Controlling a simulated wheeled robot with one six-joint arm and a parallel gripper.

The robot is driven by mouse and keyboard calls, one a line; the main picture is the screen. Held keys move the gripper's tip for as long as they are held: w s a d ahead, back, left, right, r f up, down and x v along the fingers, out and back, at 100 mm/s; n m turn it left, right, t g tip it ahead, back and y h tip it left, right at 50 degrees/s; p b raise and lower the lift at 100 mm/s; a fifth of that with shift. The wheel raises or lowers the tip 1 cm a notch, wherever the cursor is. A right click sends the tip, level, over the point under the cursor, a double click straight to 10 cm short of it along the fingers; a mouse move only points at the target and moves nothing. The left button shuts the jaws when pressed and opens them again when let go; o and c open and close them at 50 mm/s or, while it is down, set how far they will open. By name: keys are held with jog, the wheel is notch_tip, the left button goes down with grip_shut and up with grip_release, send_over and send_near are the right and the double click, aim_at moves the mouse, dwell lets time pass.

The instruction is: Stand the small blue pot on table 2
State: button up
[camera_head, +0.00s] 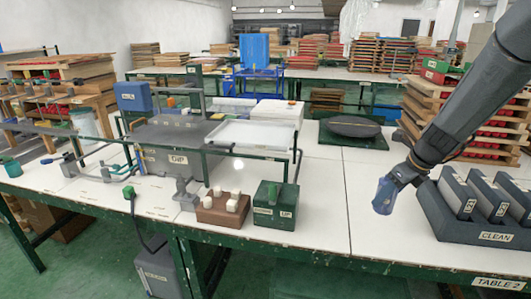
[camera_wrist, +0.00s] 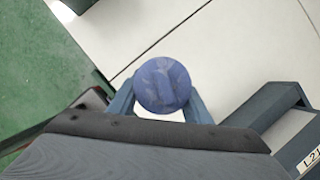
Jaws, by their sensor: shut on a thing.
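The small blue pot (camera_head: 384,196) is held in my gripper (camera_head: 391,184) at the right side of the head view, near the table's front edge. In the wrist view the pot (camera_wrist: 162,85) shows as a round blue top between the two fingers of my gripper (camera_wrist: 160,100), which are shut on it. The pot looks slightly tilted in the head view. Table 2 (camera_head: 335,215) has a white top, and its label (camera_head: 498,283) is on the front edge at the lower right. I cannot tell whether the pot's base touches the tabletop.
A green box (camera_head: 275,205) and a brown block with white knobs (camera_head: 222,207) stand to the left. A dark oval object (camera_head: 353,126) lies behind. White tabletop left of the pot is clear.

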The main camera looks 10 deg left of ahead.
aim_at(381, 209)
jog(key=f, duration=0.5)
jog(key=shift+a+f, duration=0.15)
jog(key=shift+a, duration=0.1)
jog(key=shift+f, duration=2.3)
jog(key=shift+f, duration=0.15)
jog(key=o, duration=0.8)
